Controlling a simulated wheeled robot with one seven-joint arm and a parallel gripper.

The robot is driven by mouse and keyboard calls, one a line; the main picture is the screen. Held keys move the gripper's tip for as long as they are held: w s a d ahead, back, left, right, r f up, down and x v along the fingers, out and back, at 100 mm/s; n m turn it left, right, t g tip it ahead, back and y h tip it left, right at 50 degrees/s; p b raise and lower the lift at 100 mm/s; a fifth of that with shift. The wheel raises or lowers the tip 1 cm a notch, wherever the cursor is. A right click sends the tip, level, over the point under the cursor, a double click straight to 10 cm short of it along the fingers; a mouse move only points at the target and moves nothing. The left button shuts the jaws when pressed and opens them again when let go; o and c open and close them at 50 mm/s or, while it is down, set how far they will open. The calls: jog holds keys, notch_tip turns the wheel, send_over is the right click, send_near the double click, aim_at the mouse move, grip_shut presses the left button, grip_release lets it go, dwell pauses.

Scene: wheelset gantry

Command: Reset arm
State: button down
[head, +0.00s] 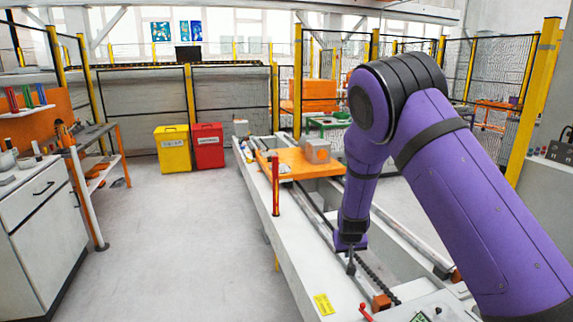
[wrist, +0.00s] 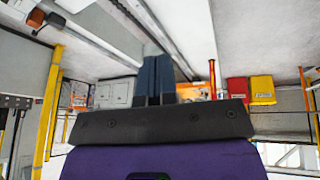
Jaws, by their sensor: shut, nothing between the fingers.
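My purple arm reaches from the right side of the head view over the white gantry bed (head: 262,207). My gripper (head: 351,268) points down above the bed, near the dark chain and rail. In the wrist view my gripper (wrist: 154,62) shows two dark blue-grey fingers pressed together, with nothing held between them. From the head view I cannot tell how high the fingertips are above the bed.
Yellow (head: 172,150) and red (head: 207,146) bins stand behind. A cabinet (head: 42,215) is at left. The floor between is clear.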

jog(key=s+d+r+y, duration=0.1)
jog(key=s+d+r, duration=0.1)
jog(key=s+r, duration=0.5)
jog(key=s+d+r+y, duration=0.1)
jog(key=s+d+r, duration=0.15)
jog(key=r, duration=0.85)
jog(key=s+d+r, duration=0.1)
jog(key=s+r, duration=0.5)
jog(key=r, duration=0.3)
jog(key=s+d+r, duration=0.1)
jog(key=s+r, duration=0.2)
jog(key=s, duration=0.6)
jog(key=s+d+r, duration=0.2)
jog(key=s+r, duration=0.1)
jog(key=s, duration=0.6)
jog(key=s+d+r+h, duration=0.1)
jog(key=s+d+r, duration=0.1)
jog(key=s, duration=0.7)
jog(key=shift+s+d+r+t, duration=0.15)
jog(key=shift+d+r+t, duration=0.15)
jog(key=shift+r, duration=0.5)
